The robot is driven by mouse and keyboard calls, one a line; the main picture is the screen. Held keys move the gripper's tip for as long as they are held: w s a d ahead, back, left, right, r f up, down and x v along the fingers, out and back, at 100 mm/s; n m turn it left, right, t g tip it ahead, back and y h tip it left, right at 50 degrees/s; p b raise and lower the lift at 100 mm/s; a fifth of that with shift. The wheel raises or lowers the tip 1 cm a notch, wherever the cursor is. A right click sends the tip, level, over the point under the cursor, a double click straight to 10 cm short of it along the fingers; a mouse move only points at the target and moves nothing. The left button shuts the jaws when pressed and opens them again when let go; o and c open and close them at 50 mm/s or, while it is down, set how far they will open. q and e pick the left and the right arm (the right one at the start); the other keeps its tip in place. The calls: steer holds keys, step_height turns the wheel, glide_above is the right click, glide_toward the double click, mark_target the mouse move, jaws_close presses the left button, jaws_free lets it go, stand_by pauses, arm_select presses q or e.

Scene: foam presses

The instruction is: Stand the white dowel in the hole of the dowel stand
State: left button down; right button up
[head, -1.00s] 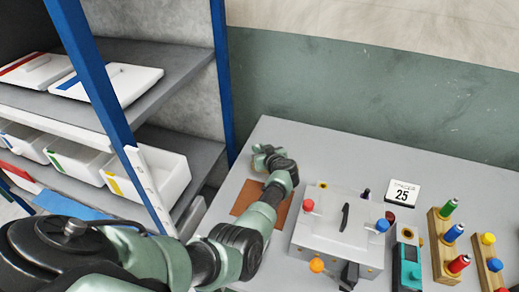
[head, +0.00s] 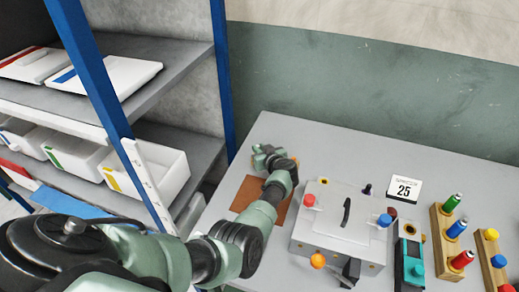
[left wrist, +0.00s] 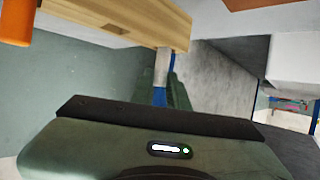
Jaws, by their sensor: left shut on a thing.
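My left gripper (head: 262,153) is at the far left of the table, beyond a brown mat (head: 246,194). In the left wrist view its fingers (left wrist: 165,90) are shut on a short whitish piece (left wrist: 162,66), which looks like the white dowel, with blue beside and below it. A pale wooden block (left wrist: 150,18) with a dark slot lies just past the dowel's end. It may be the dowel stand. I cannot tell whether dowel and block touch, or see a hole at the dowel's end. In the head view the gripper hides the dowel. My right gripper is out of view.
A grey press box (head: 340,225) with red, blue and orange knobs stands right of my left arm. Wooden racks (head: 440,235) with coloured pegs, a teal device (head: 412,268) and a "25" card (head: 404,189) are further right. Shelves with white bins (head: 150,170) stand left.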

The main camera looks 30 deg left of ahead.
arm_select(q)
steer(key=shift+f+b, duration=0.55)
steer(key=shift+f, duration=0.2)
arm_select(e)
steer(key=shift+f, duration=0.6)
arm_select(q)
steer(key=c, duration=1.3)
jaws_free()
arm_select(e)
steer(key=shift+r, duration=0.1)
